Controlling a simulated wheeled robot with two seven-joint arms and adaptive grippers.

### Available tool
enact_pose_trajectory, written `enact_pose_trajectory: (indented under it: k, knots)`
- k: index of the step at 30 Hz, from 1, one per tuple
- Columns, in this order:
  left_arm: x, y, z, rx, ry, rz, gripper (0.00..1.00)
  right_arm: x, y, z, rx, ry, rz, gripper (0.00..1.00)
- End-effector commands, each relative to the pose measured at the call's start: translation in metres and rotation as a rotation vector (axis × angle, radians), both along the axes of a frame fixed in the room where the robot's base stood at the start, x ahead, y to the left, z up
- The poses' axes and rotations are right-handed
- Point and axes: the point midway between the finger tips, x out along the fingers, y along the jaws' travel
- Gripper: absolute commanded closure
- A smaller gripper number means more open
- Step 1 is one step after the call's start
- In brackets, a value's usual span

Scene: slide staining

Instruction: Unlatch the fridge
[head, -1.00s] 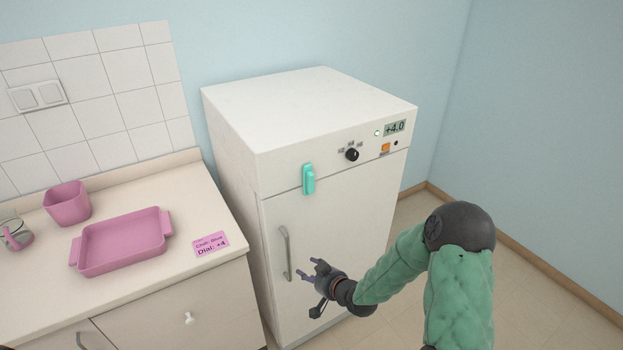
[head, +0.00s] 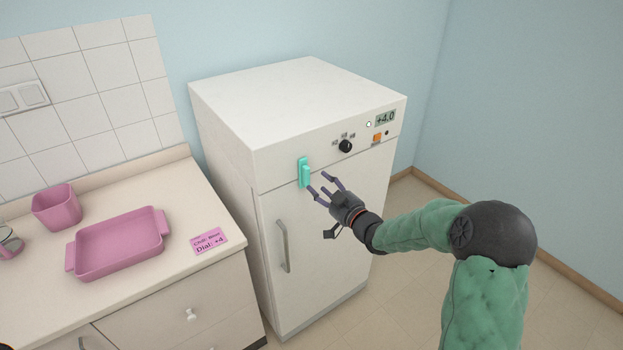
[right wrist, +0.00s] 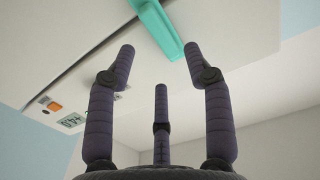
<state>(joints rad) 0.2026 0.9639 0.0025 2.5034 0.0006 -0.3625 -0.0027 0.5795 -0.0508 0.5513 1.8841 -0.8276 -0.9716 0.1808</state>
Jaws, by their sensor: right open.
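The white fridge (head: 330,215) stands against the blue wall with its door shut. A teal latch (head: 304,171) sits upright across the seam between the door and the top panel. My right gripper (head: 322,186) is open and empty, just right of and below the latch in the head view. In the right wrist view the latch (right wrist: 160,30) lies beyond the open fingers (right wrist: 160,75), roughly between the two outer ones. A small gap seems to remain between fingers and latch. My left gripper is not in view.
The fridge's grey door handle (head: 283,246) is below the latch. A black dial (head: 346,146), an orange switch (head: 377,138) and a "+4.0" display (head: 386,117) are on the top panel. The counter at left holds a pink tray (head: 75,258), pink cup (head: 57,207) and pink note (head: 210,241).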

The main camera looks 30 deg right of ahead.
Motion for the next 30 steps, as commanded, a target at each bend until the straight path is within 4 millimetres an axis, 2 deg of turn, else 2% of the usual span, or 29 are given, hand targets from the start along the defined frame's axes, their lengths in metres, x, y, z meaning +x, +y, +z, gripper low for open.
enact_pose_trajectory:
  k: [3, 9, 15, 22, 23, 28, 30]
  knots:
    - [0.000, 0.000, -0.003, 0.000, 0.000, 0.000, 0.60, 0.022, 0.003, -0.001, 0.000, -0.001, 0.003, 0.48]
    - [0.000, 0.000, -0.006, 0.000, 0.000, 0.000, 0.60, 0.046, 0.004, -0.001, 0.000, 0.000, 0.001, 0.48]
    - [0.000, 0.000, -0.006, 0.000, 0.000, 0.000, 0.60, 0.055, 0.004, 0.000, 0.001, 0.000, 0.000, 0.48]
    - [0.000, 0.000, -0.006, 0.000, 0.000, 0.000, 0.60, 0.056, 0.004, 0.000, 0.000, 0.001, 0.000, 0.48]
    - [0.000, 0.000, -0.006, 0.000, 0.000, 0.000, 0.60, 0.056, 0.004, 0.000, 0.000, 0.001, -0.001, 0.51]
    - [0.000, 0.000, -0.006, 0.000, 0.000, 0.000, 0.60, 0.055, 0.004, 0.000, 0.000, 0.001, -0.001, 0.99]
    - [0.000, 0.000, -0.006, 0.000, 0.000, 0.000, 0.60, 0.055, 0.004, 0.000, 0.000, 0.001, -0.001, 1.00]
